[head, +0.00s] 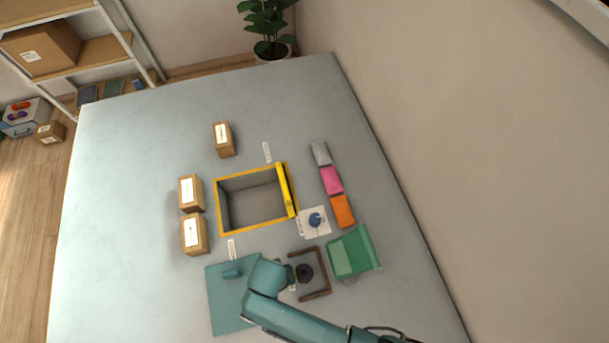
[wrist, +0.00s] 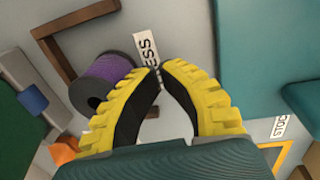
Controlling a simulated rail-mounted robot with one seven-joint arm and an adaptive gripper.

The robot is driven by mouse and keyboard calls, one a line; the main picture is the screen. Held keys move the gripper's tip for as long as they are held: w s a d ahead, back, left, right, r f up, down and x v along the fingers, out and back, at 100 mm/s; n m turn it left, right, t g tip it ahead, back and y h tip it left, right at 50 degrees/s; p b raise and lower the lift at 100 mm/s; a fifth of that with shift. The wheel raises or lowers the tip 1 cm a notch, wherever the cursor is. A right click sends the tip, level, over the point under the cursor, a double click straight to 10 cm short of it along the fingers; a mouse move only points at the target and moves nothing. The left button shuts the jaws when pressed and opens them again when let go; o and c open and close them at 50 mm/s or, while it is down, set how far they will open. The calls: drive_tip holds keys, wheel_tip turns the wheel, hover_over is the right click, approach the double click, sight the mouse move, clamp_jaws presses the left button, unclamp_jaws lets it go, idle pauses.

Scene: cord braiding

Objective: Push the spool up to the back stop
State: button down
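The spool (head: 304,272) is a dark disc in the head view, inside a three-sided brown frame (head: 325,268) that opens to the left. A gap shows between the spool and the frame's right bar, which looks like the back stop. In the wrist view the spool (wrist: 103,76) has purple winding and dark flanges, and the frame (wrist: 75,20) lies beyond it. My gripper (wrist: 161,68) has yellow ridged fingers with the tips together and nothing seen between them. It is beside the spool; contact is unclear. In the head view my arm hides the fingers.
A teal board (head: 228,310) lies left of my arm. A yellow-rimmed bin (head: 217,205) stands behind. A green tray (head: 371,245) is right of the frame, and a blue knob on a white plate (head: 315,234) is behind it. Several cartons (head: 195,236) stand left.

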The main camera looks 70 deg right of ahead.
sight(298, 276)
idle(0.3)
drive_tip(key=shift+s+d+p, duration=0.45)
drive_tip(key=shift+s+p, duration=0.1)
drive_tip(key=shift+s, duration=0.1)
drive_tip(key=shift+s+d+p, duration=0.45)
drive_tip(key=shift+s+p, duration=0.1)
drive_tip(key=shift+s, duration=0.05)
drive_tip(key=shift+s+d+p, duration=0.25)
drive_tip(key=shift+s+p, duration=0.1)
drive_tip(key=shift+s, duration=0.05)
drive_tip(key=shift+f, duration=0.1)
drive_tip(key=shift+w+a, duration=0.25)
drive_tip(key=shift+w, duration=0.05)
wheel_tip(298, 276, up, 7)
drive_tip(key=p, duration=0.8)
drive_tip(key=shift+w, duration=0.1)
